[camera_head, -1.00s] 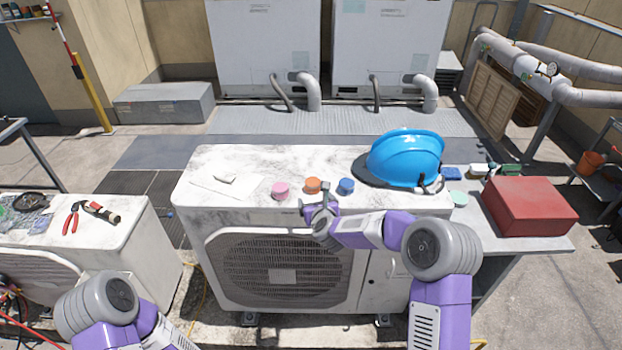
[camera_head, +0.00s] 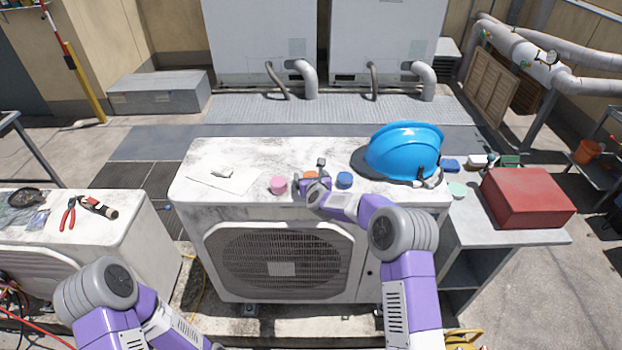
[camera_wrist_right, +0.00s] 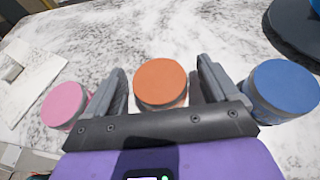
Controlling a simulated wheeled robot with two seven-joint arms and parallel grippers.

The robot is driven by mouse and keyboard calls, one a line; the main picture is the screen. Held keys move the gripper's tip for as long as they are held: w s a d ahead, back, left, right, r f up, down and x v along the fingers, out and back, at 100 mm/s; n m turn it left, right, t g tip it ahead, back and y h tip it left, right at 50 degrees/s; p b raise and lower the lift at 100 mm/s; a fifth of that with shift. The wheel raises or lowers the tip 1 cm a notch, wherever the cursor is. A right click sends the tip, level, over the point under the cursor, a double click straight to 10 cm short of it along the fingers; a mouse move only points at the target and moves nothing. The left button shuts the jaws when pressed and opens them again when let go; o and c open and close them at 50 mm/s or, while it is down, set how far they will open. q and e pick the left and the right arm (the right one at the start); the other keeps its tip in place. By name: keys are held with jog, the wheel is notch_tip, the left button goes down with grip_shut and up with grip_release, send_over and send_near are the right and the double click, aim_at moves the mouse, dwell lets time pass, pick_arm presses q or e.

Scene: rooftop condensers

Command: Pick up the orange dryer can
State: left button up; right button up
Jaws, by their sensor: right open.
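The orange dryer can (camera_wrist_right: 161,81) stands on the white condenser top, between the open fingers of my right gripper (camera_wrist_right: 162,88). I cannot tell whether either finger touches it. In the head view the orange can (camera_head: 311,175) is partly hidden by my right gripper (camera_head: 309,173). A pink can (camera_wrist_right: 65,104) stands just outside the left finger, and a blue can (camera_wrist_right: 283,88) just outside the right finger. In the head view the pink can (camera_head: 278,185) and blue can (camera_head: 344,180) sit either side. My left arm is at the lower left; its gripper is out of frame.
A blue hard hat (camera_head: 403,152) lies right of the cans on the condenser top (camera_head: 235,155). Paper (camera_head: 222,180) lies at the left. A red box (camera_head: 527,196) stands on the side table. Pliers (camera_head: 68,214) lie on the left unit.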

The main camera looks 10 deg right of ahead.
jog(key=shift+w+f, duration=0.15)
jog(key=shift+w, duration=0.05)
jog(key=c, duration=1.1)
